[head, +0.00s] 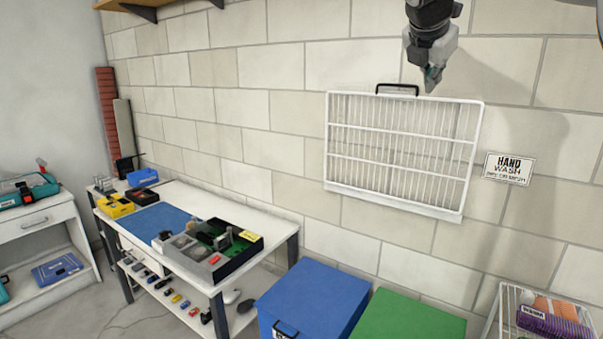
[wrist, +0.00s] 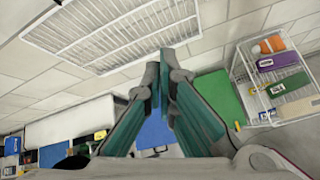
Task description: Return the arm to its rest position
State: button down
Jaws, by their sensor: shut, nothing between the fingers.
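My gripper (head: 431,80) hangs at the top right of the head view, pointing down, in front of the upper edge of a white wire rack on the wall. Its fingers are shut and hold nothing. In the wrist view the gripper (wrist: 167,55) shows its two green-lined fingers with the tips together. The upper part of my arm runs out of the top of the head view.
The white wire rack (head: 402,148) has a black handle on top. A workbench (head: 188,200) with trays stands left. A blue box (head: 313,296) and green box (head: 408,318) stand below. A wire basket (head: 508,300) is at lower right. A wooden shelf (head: 118,4) is upper left.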

jog(key=s+a+f+m+g+y, duration=0.1)
jog(key=s+a+f+m, duration=0.1)
jog(key=s+f+m, duration=0.6)
jog(key=s+a+f+m+g+y, duration=0.1)
jog(key=s+f+m, duration=0.7)
jog(key=s, duration=1)
jog(key=s+a+f+m+g+y, duration=0.1)
jog(key=s+a+f+m+y, duration=0.2)
jog(key=s, duration=1)
notch_tip(320, 180, down, 6)
jog(key=a+m, duration=0.2)
jog(key=m, duration=0.3)
jog(key=shift+s+m+g, duration=0.3)
jog(key=shift+s+g, duration=0.1)
